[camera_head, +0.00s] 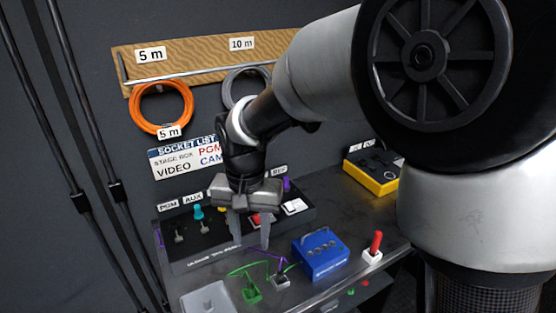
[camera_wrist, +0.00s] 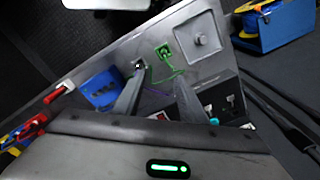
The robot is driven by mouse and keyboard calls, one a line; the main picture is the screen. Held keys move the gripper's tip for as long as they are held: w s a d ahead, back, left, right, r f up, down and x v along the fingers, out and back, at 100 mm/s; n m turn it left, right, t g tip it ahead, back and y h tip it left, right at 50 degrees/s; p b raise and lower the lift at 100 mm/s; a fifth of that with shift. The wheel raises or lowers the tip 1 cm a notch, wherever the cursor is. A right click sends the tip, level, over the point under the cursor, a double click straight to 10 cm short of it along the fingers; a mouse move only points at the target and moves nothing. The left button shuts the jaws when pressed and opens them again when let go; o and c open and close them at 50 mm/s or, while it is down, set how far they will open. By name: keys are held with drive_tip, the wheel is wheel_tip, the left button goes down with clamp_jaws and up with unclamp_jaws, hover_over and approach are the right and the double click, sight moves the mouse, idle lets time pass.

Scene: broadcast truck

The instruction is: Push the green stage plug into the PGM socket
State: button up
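The green stage plug (camera_head: 252,291) lies on the grey bench with its green cable, near the front edge. It also shows in the wrist view (camera_wrist: 164,51). The PGM socket (camera_head: 179,234) is at the left end of the dark panel, below the "PGM" label (camera_head: 168,207). My gripper (camera_head: 250,242) hangs over the front of the panel, fingers down and apart, right of the PGM socket and behind the plug. In the wrist view its fingers (camera_wrist: 159,82) are spread, with nothing held between them. My gripper hides part of the panel's middle.
A grey plug (camera_head: 281,280) with a purple cable lies right of the green one. A blue box (camera_head: 321,255) and a red-handled piece (camera_head: 374,247) stand farther right. A teal plug (camera_head: 198,212) sits in the panel. A grey square tray (camera_head: 208,300) is at front left.

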drive_tip(key=b, duration=0.1)
hover_over(250, 283)
wheel_tip(250, 283, down, 13)
drive_tip(key=shift+a+r, duration=0.1)
drive_tip(key=shift+a, duration=0.05)
drive_tip(key=shift+d+f, duration=0.2)
drive_tip(key=shift+f, duration=2.85)
clamp_jaws()
